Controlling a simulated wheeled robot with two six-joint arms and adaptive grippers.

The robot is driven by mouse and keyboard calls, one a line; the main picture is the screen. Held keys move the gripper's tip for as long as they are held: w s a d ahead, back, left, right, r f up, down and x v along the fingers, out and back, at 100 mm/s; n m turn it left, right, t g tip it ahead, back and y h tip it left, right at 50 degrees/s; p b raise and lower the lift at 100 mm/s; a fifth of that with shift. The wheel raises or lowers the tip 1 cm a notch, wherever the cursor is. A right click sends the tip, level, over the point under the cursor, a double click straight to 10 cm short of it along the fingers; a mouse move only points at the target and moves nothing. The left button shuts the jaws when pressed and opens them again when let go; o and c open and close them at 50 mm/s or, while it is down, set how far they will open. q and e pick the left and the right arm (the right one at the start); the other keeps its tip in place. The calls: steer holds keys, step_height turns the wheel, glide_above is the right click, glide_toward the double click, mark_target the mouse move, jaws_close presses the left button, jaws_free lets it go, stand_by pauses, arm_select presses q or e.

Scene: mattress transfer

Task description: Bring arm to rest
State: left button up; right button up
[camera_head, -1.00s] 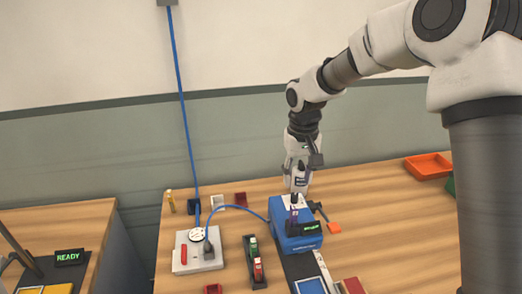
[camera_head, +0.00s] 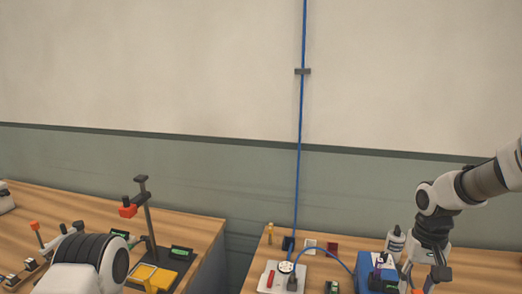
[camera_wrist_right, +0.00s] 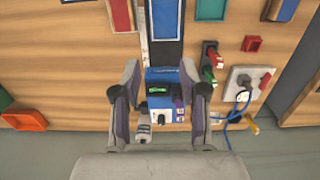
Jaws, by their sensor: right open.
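My right gripper (camera_head: 418,280) points down over the right bench in the head view. Its fingers are apart. In the right wrist view, the two fingers (camera_wrist_right: 158,72) frame a blue device (camera_wrist_right: 158,76) below, with nothing held between them. The blue device (camera_head: 366,270) also shows in the head view, left of the gripper. A white bottle (camera_head: 395,241) stands behind it, clear of the fingers.
A socket block (camera_head: 270,280) with a blue cable stands left of the device. A left bench (camera_head: 190,226) holds a stand (camera_head: 149,222) and a yellow part (camera_head: 152,275); a gap separates the benches. An orange tray (camera_wrist_right: 24,120) lies at the wrist view's left.

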steer(key=s+a+f+g+b, duration=0.1)
steer(key=s+a+f+g, duration=0.15)
steer(key=s+f, duration=0.65)
steer(key=s+a+f+g+b, duration=0.1)
steer(key=s+f+g, duration=0.25)
steer(key=f, duration=0.85)
steer(key=s+a+f+n+t+b, duration=0.1)
steer(key=s+a+f, duration=0.2)
steer(key=s+f, duration=0.55)
steer(key=s+a+f+t, duration=0.15)
steer(key=s+f, duration=0.35)
steer(key=s, duration=0.6)
arm_select(q)
steer(key=f, duration=0.3)
steer(key=shift+w+f, duration=0.2)
steer(key=shift+w, duration=0.1)
arm_select(e)
steer(key=w+t, duration=0.2)
steer(key=w+n+t, duration=0.1)
steer(key=w+t, duration=0.1)
steer(key=w, duration=0.1)
steer(key=shift+w+a+f, duration=0.15)
steer(key=shift+w+a, duration=0.05)
steer(key=shift+w, duration=0.1)
steer(key=shift+s, duration=0.1)
